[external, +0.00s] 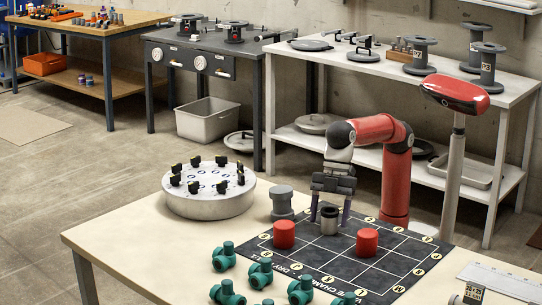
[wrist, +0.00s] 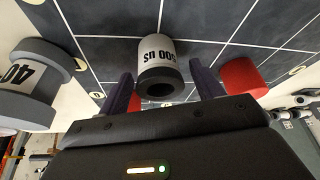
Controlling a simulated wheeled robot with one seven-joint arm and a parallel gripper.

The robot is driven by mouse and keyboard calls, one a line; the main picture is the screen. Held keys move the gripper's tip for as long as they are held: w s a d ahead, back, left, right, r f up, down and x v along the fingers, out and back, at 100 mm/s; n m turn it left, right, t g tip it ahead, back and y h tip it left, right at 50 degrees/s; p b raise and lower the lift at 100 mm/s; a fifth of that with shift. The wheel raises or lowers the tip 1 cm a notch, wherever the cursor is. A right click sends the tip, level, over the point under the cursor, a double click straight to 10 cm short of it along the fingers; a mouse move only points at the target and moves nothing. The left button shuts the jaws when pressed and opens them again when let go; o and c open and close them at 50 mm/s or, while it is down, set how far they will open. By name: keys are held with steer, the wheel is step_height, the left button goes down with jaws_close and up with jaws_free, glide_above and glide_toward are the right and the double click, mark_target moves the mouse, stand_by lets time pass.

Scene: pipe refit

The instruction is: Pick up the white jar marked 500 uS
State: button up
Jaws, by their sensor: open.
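The jar marked 500 uS (wrist: 159,50) has a white band with black lettering and a dark grey, open rim. In the external view this jar (external: 329,222) looks mostly dark grey and stands upright on the black gridded mat (external: 310,258). My gripper (external: 331,212) is open above the mat, with one finger on each side of the jar. In the wrist view my gripper (wrist: 163,90) shows its two dark fingers spread, with visible gaps between them and the jar. The jar's far side is hidden.
Red cylinders stand on the mat left (external: 284,234) and right (external: 367,242) of the jar. A grey flanged piece (external: 282,203), marked 40 in the wrist view (wrist: 28,85), stands close left. Green fittings (external: 260,273) line the front; a round silver fixture (external: 209,196) stands behind left.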

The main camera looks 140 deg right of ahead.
steer(key=shift+x, duration=0.75)
steer(key=shift+c, duration=0.5)
steer(key=c, duration=1)
steer(key=shift+r, duration=0.15)
